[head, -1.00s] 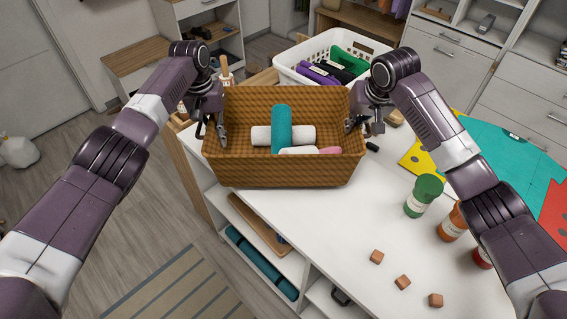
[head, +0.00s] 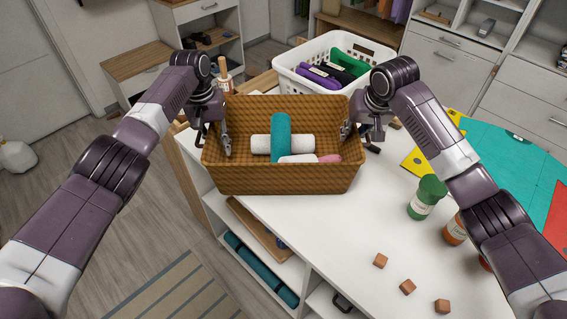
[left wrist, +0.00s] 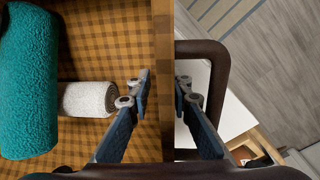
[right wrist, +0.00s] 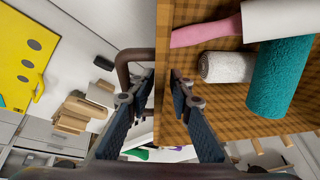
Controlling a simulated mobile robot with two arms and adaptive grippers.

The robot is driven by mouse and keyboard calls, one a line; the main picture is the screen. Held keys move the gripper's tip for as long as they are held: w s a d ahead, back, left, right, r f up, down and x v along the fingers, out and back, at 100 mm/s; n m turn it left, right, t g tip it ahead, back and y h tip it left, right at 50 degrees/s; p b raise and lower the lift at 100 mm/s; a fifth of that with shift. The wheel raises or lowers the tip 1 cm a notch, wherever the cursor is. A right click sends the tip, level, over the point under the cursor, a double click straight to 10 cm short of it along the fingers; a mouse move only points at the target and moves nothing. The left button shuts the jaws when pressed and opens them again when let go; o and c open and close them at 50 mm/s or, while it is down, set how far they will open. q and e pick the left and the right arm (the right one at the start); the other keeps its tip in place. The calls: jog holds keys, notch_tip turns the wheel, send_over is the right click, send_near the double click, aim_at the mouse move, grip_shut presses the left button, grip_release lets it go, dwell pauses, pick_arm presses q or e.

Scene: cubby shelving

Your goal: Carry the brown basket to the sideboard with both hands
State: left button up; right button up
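The brown woven basket (head: 270,180) is at the white counter's left end, its front jutting past the counter edge. I cannot tell whether its bottom touches the counter. It holds a teal roll (head: 281,135), white rolls (head: 298,144) and a pink-ended item (head: 328,158). My left gripper (left wrist: 162,80) has one finger inside and one outside the basket's left wall, the tips close against it. My right gripper (right wrist: 162,78) straddles the right wall the same way. Both look shut on the basket. I cannot tell which furniture is the sideboard.
A white laundry basket (head: 300,80) stands behind. Jars (head: 427,196), small wooden cubes (head: 407,286) and a coloured board (head: 505,165) are on the white counter (head: 330,225). A wooden-topped unit (head: 138,62) stands back left. Grey floor (head: 75,190) is open at left, with a striped rug (head: 175,290).

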aim_at(212, 125)
pick_arm(q)
jog(key=shift+a, duration=0.15)
pick_arm(e)
jog(key=shift+d, duration=0.1)
pick_arm(q)
jog(key=r, duration=0.7)
jog(key=shift+a, duration=0.3)
jog(key=shift+r, duration=0.4)
pick_arm(e)
jog(key=shift+r, duration=0.1)
pick_arm(q)
jog(key=shift+d, duration=0.1)
pick_arm(e)
jog(key=a+v, duration=0.1)
jog(key=v, duration=1)
jog(key=shift+s+d+r, duration=0.25)
jog(key=shift+d+r, duration=0.1)
jog(key=shift+r, duration=0.05)
pick_arm(q)
jog(key=shift+r, duration=0.1)
